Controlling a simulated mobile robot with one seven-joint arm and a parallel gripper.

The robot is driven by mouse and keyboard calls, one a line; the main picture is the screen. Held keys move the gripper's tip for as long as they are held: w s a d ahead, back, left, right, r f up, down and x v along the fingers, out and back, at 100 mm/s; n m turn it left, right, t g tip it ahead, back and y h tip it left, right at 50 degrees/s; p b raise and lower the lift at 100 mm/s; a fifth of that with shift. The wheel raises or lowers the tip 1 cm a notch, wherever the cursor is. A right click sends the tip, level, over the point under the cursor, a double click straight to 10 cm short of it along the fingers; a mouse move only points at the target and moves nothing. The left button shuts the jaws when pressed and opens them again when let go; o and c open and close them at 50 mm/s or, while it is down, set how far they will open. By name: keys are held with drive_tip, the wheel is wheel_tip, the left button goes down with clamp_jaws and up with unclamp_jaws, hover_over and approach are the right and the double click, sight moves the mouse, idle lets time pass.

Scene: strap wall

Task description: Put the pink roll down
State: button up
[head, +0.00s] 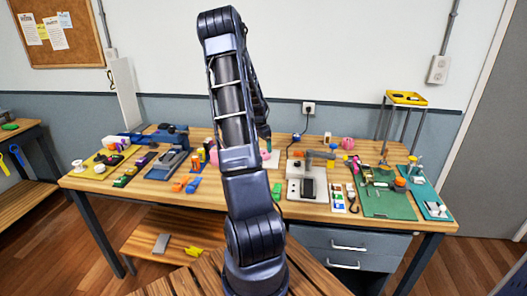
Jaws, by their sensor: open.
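A pink shape (213,155), which may be the pink roll, shows on the workbench just left of my arm. My arm covers part of it, so its full outline is hidden. My gripper (266,136) hangs down over the middle of the bench, mostly behind my own arm links. It is open, and I see no pink roll between its fingers. A pale sheet or pad lies on the bench just below it. Whether the gripper touches anything there is hidden.
The workbench (330,212) is crowded. A blue vise-like tool (165,160) stands left, a grey machine (305,180) right of centre, a green mat (388,204) at right. A rounded pink object (347,143) stands at the back. A yellow tray (407,98) sits on a tall stand.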

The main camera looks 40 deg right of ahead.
wheel_tip(320, 180, up, 7)
drive_tip(key=a, duration=0.1)
drive_tip(key=s+a+r+n+t+y, duration=0.1)
drive_tip(key=s+a+r+n, duration=0.4)
drive_tip(key=a+r, duration=0.55)
drive_tip(key=s+a+r+n+t+y, duration=0.15)
drive_tip(key=s+a+r+n, duration=0.45)
drive_tip(key=a, duration=0.8)
drive_tip(key=s+a+r+n+t, duration=0.1)
drive_tip(key=s+a+r+n, duration=0.1)
drive_tip(key=s+a, duration=0.5)
drive_tip(key=s+a+r+n+t, duration=0.1)
drive_tip(key=s+a+r+n, duration=0.1)
drive_tip(key=s+a+n, duration=0.3)
drive_tip(key=s+a, duration=0.3)
drive_tip(key=s, duration=0.2)
drive_tip(key=shift+s+h, duration=0.3)
drive_tip(key=shift+h, duration=0.05)
